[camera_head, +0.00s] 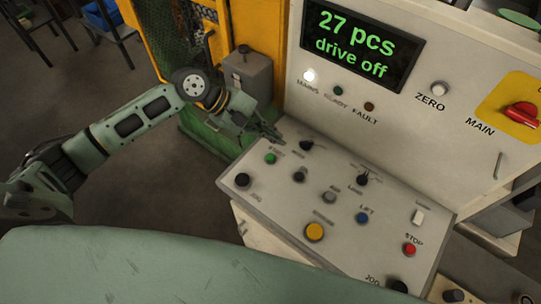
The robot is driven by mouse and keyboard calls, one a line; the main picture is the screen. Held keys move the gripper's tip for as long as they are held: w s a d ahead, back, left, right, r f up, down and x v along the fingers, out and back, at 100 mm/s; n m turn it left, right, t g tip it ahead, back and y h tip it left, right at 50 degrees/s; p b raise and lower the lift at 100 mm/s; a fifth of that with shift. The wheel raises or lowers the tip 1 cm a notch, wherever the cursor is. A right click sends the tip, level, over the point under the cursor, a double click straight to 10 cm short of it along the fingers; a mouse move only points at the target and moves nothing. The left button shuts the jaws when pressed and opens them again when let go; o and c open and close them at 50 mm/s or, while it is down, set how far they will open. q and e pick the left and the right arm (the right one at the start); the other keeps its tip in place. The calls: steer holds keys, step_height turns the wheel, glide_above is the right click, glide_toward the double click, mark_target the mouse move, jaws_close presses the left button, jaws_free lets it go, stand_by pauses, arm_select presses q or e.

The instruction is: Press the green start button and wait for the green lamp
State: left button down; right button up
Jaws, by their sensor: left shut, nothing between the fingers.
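The green start button (270,158) is at the upper left of the sloped control panel (290,215). My left gripper (274,136) is shut and empty just behind the button in the picture. Its fingertips appear apart from the button, though the exact gap cannot be told. The green lamp (337,90), labelled READY, is dark on the upright cabinet face. My right gripper is not in view.
The display (361,44) reads "27 pcs drive off". The white MAINS lamp (309,75) is lit; the red FAULT lamp (369,106) is dark. Black knobs, a yellow button (315,232), a blue button (362,217) and a red STOP button (409,249) share the panel.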

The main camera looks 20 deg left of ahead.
arm_select(q)
steer(key=b, duration=0.9)
glide_above(270, 157)
steer(key=s+d, duration=0.1)
steer(key=s, duration=0.1)
steer(key=shift+w+f, duration=0.2)
steer(key=shift+f, duration=3.3)
steer(key=shift+f+p, duration=0.25)
steer(key=shift+p, duration=0.25)
steer(key=shift+f, duration=0.65)
steer(key=shift+f, duration=0.2)
steer(key=shift+f, duration=0.15)
